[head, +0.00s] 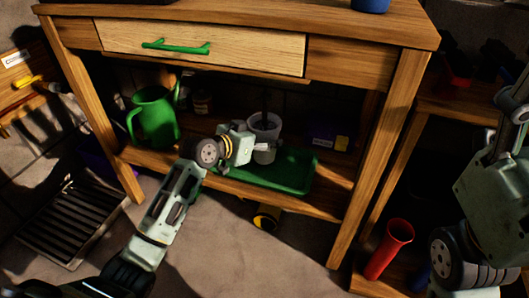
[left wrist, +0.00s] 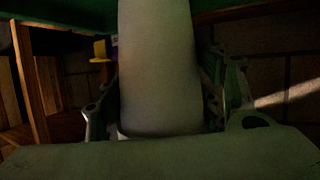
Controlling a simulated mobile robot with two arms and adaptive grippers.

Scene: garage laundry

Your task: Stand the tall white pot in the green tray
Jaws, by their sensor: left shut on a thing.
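The tall white pot (head: 265,127) is upright at the lower shelf of the workbench, over the green tray (head: 290,176). My left gripper (head: 260,146) is shut on the pot from the left side. In the left wrist view the pot (left wrist: 158,65) fills the space between the two fingers (left wrist: 160,105). The pot's base is partly hidden by the gripper, so I cannot tell whether it touches the tray floor. My right arm is at the right edge of the head view, and its fingertips do not show clearly.
A green watering can (head: 153,118), a small jar (head: 202,103) and a purple box (head: 328,136) stand on the same shelf. The bench drawer (head: 205,47) overhangs it. A red cylinder (head: 389,249) is at the lower right. A yellow-black object (head: 267,217) lies below the shelf.

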